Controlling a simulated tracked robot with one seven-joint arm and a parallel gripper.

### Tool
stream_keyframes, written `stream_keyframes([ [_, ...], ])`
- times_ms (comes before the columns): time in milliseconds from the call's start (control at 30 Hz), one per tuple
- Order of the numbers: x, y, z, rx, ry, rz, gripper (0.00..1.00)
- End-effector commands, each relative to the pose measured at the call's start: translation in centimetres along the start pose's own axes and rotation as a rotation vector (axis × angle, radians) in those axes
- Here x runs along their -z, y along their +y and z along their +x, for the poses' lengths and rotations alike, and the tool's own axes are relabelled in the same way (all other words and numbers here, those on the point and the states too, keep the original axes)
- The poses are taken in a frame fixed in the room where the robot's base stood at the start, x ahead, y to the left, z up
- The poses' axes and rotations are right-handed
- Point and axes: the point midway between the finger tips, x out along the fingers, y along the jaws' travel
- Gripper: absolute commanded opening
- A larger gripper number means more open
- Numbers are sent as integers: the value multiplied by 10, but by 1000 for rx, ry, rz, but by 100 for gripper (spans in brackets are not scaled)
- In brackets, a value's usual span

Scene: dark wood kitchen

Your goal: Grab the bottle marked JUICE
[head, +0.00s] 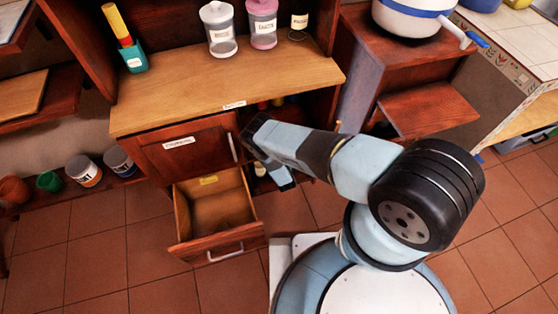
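I cannot make out a bottle with a readable JUICE mark. My arm reaches left to the front of this compartment and bends downward. The end with my gripper (283,181) is mostly hidden behind the arm links, so its fingers and anything between them cannot be made out.
A drawer (212,242) stands pulled out left of my arm, below a closed cabinet door (183,145). Labelled jars (219,30) and a teal holder (133,58) stand on the wooden counter (205,88). A white pot (408,18) is at right. Floor is clear in front.

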Motion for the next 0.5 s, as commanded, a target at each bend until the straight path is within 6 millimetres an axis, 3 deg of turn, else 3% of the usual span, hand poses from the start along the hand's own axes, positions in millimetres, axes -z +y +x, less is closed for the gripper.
stream_keyframes([
  [100, 0, 0, 0, 0, 0, 0, 93],
  [500, 0, 0, 0, 1, 0, 1, 55],
])
